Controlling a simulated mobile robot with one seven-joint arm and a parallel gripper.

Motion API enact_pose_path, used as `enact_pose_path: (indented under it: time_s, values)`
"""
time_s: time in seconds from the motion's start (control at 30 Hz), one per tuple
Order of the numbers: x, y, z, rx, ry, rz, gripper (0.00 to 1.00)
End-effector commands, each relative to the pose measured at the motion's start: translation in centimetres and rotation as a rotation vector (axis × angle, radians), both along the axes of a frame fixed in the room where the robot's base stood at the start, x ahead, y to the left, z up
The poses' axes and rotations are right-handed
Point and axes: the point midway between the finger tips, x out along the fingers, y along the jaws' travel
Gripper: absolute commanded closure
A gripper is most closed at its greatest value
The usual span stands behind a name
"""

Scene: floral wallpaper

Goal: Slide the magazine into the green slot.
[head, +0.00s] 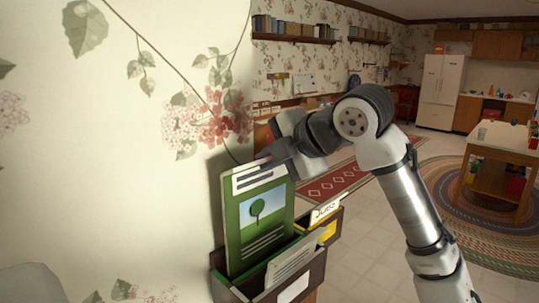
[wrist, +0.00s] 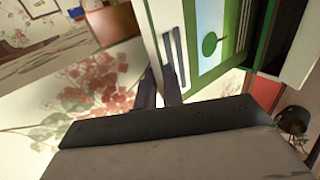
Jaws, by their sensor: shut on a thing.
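The magazine (head: 258,222) is green with a tree picture on its cover. It stands nearly upright at the wall-side part of a dark sorter box, and its lower edge is hidden behind the box's rim. The green slot's edge (head: 284,247) shows just in front of it; I cannot tell how deep the magazine sits. My gripper (head: 272,162) is shut on the magazine's top edge. In the wrist view the magazine (wrist: 207,45) extends away from my gripper's fingers (wrist: 160,92).
The dark sorter (head: 223,287) also holds a pale paper (head: 290,268) in front and a yellow section with a labelled tab (head: 325,211) at right. The floral wall (head: 110,190) is close on the left. Open floor and a wooden table (head: 497,150) lie to the right.

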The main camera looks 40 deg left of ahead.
Motion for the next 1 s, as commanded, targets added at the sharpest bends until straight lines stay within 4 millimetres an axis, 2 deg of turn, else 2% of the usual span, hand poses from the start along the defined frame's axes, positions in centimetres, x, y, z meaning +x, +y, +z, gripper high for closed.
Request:
enact_pose_path:
  time_s: [1.0]
  values:
    - [0.0,0.0,-6.3,-0.005,-0.002,-0.001,1.0]
